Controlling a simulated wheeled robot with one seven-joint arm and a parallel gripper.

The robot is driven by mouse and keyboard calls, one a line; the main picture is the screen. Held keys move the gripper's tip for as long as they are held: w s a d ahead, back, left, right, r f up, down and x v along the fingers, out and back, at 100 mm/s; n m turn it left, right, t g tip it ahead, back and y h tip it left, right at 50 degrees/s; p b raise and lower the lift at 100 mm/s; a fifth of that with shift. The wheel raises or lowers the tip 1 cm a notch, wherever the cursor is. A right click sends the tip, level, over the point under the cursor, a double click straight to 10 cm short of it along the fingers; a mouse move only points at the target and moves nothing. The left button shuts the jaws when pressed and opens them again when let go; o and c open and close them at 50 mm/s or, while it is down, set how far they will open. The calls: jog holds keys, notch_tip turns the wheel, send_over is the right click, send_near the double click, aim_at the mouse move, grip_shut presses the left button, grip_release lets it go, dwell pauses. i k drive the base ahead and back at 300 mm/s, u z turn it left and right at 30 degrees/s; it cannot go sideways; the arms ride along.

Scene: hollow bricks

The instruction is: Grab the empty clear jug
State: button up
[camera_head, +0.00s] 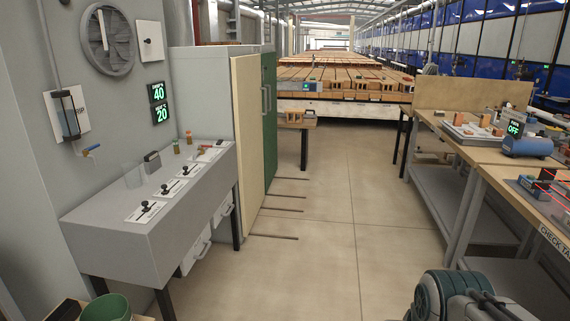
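A clear, see-through jug (133,176) stands on the grey bench (95,215) along the left wall. It is faint against the grey top, and it looks empty. It stands just left of a dark block-like object (152,162) and behind a row of black-knobbed controls (168,188). Part of my arm shows at the bottom right, far from the jug. My gripper's fingertips do not show.
Small bottles (189,138) stand farther back on the bench. A green bucket (106,308) is at the bottom left. Open floor (315,255) lies between bench and right-hand tables.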

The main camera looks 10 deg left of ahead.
aim_at(131, 170)
jog(key=u, duration=0.2)
jog(key=i, duration=1.55)
jog(key=u, duration=1.05)
jog(key=i, duration=1.8)
jog(key=u, duration=0.8)
jog(key=i, duration=0.3)
jog(key=u, duration=0.1)
